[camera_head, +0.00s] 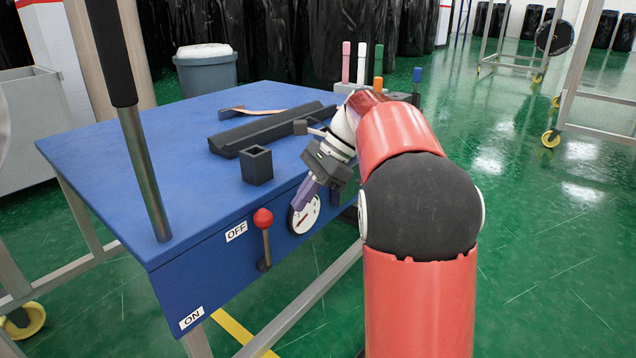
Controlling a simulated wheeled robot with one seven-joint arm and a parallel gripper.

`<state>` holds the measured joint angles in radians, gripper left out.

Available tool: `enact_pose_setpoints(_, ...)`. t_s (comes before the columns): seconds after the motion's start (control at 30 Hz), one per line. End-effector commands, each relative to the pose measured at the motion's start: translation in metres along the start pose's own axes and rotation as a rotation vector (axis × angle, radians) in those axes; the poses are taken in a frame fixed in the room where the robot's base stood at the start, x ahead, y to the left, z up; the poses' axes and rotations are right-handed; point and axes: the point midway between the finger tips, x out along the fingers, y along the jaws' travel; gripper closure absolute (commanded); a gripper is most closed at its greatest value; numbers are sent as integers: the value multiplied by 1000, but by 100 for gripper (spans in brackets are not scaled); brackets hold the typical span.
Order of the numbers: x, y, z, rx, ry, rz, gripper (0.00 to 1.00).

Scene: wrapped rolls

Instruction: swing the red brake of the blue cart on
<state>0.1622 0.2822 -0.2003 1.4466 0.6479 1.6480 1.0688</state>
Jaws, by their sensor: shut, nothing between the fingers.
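The blue cart (130,150) stands in front of me, with a blue front panel below its flat top. The red brake is a lever with a red ball knob (263,218) on a metal stem. It points up from its pivot low on the panel, beside the OFF label (236,231). The ON label (192,318) is lower left on the panel. My gripper (302,200), with purple fingers, is shut and empty. It points down in front of the white dial (305,221), to the right of the red knob and apart from it. The fingers hide part of the dial.
On the cart top are a black square cup (256,165), a long dark cradle (270,130) and a strap (250,111). A black-gripped handle (110,50) rises at the left. Colored markers (362,62) stand behind my arm. Green floor is free on the right.

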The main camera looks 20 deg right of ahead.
Motion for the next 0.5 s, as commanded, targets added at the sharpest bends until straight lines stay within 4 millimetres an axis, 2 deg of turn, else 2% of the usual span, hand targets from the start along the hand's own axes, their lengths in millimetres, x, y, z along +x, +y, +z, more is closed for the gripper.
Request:
enact_pose_setpoints(0.03,8,0,7,-5,0,1,100)
enact_pose_setpoints(0.2,22,0,22,-4,0,1,100)
enact_pose_setpoints(0.5,26,0,29,0,1,-1,100)
